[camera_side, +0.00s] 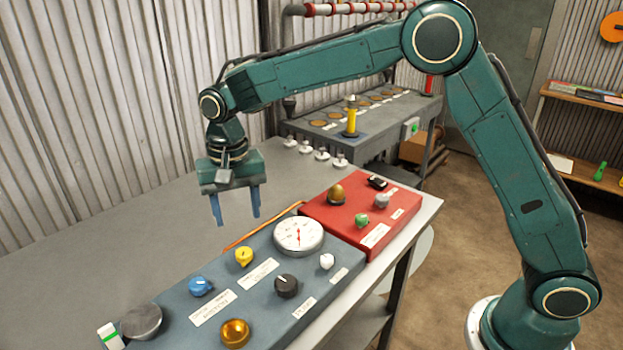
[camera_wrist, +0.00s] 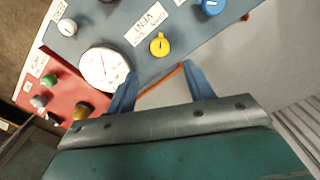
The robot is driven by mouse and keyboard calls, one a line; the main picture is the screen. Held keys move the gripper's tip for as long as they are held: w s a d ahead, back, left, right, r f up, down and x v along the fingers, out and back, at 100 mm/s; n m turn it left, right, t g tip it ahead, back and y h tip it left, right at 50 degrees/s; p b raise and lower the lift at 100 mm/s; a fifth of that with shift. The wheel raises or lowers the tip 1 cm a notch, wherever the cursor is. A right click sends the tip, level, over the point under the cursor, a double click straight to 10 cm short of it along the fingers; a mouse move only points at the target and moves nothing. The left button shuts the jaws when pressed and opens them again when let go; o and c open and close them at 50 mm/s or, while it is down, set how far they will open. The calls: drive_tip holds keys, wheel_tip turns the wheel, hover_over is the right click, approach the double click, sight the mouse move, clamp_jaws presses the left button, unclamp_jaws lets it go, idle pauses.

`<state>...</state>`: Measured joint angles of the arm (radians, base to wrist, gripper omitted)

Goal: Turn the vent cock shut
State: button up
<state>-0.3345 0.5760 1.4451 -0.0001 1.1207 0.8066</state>
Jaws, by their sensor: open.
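The blue-grey panel (camera_side: 170,308) carries a yellow knob (camera_side: 243,257), a blue knob (camera_side: 201,286), a black knob (camera_side: 286,286), a white knob (camera_side: 327,261) and an amber knob (camera_side: 235,333). The yellow knob (camera_wrist: 160,45) and blue knob (camera_wrist: 211,6) also show in the wrist view. My gripper (camera_side: 237,218) is open and empty, pointing down above the bench behind the panel. In the wrist view its fingers (camera_wrist: 161,80) are apart from every knob.
A round white gauge (camera_side: 299,236) sits on the panel beside a red box (camera_side: 335,223) with several small controls. An orange rod (camera_side: 264,226) lies behind the panel. A grey dome (camera_side: 142,322) stands at the near left. The bench (camera_side: 90,240) is clear at left.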

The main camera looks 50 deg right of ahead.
sight(244, 252)
wheel_tip(244, 252, down, 10)
drive_tip(key=shift+r, duration=0.2)
idle(0.4)
drive_tip(key=c, duration=1)
